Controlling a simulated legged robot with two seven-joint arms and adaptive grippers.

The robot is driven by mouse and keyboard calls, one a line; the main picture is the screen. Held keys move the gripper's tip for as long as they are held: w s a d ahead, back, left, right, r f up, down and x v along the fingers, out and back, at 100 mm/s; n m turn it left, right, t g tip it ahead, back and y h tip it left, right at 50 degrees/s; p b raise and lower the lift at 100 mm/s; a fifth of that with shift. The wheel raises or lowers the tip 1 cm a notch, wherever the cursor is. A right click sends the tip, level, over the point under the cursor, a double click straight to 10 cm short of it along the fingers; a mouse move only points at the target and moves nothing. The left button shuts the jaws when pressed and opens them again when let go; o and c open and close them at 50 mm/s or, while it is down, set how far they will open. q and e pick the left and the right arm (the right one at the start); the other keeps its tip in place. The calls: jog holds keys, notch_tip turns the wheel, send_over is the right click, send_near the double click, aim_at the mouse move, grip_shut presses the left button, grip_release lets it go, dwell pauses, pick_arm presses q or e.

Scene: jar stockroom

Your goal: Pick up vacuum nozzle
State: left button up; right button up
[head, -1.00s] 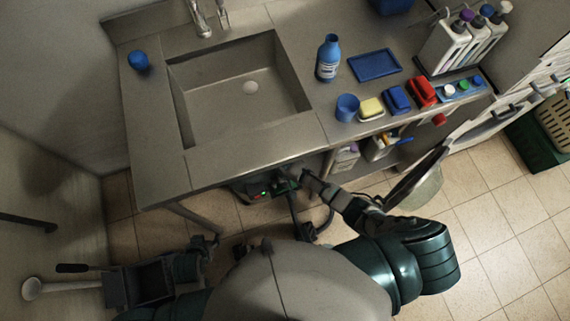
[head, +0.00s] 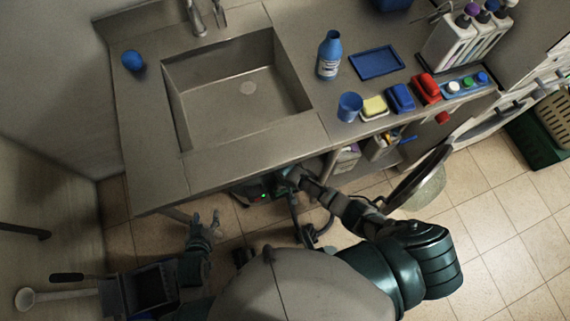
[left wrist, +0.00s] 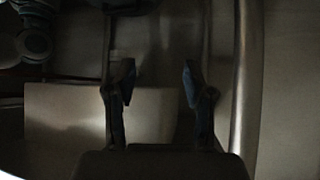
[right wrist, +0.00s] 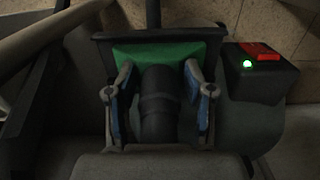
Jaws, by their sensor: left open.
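The dark vacuum (head: 249,191) with a lit green light stands under the counter's front edge. In the right wrist view, its black box with the green light and a red switch (right wrist: 262,70) is at the right. A thick black tube (right wrist: 160,105), in front of a green part, stands between the fingers of my right gripper (right wrist: 158,66). The fingers look open, one on each side of it. I cannot tell whether this tube is the nozzle. My left gripper (head: 206,221) is open and empty, left of the vacuum; its fingers also show in the left wrist view (left wrist: 158,72).
The counter with a sink (head: 245,88) overhangs the vacuum. On it are a blue bottle (head: 329,56), blue cup (head: 349,107), blue tray (head: 377,62) and several small coloured items. A green crate (head: 540,135) stands at right. Tiled floor is clear at lower right.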

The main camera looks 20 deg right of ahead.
grip_shut()
jog(key=shift+s, duration=0.1)
pick_arm(q)
jog(key=shift+s, duration=0.1)
pick_arm(e)
jog(key=shift+d+r, duration=0.1)
notch_tip(320, 180, up, 3)
jog(key=shift+r+p, duration=0.15)
jog(key=shift+p, duration=0.85)
pick_arm(q)
jog(key=s+a+f+g+y+p, duration=0.1)
jog(key=s+a+g, duration=0.15)
jog(key=s, duration=0.35)
jog(key=s+a+f+g+y+p, duration=0.1)
jog(key=s+f+g, duration=0.1)
jog(key=s+g, duration=0.25)
jog(key=s+p+x, duration=0.2)
jog(key=p+x, duration=0.1)
jog(key=x, duration=0.6)
jog(key=shift+s+f, duration=0.15)
jog(key=shift+f, duration=0.05)
pick_arm(e)
jog(key=s+d+r, duration=0.1)
jog(key=s+d, duration=0.7)
jog(key=s, duration=0.5)
jog(key=shift+s+r, duration=0.25)
jog(key=shift+d, duration=0.1)
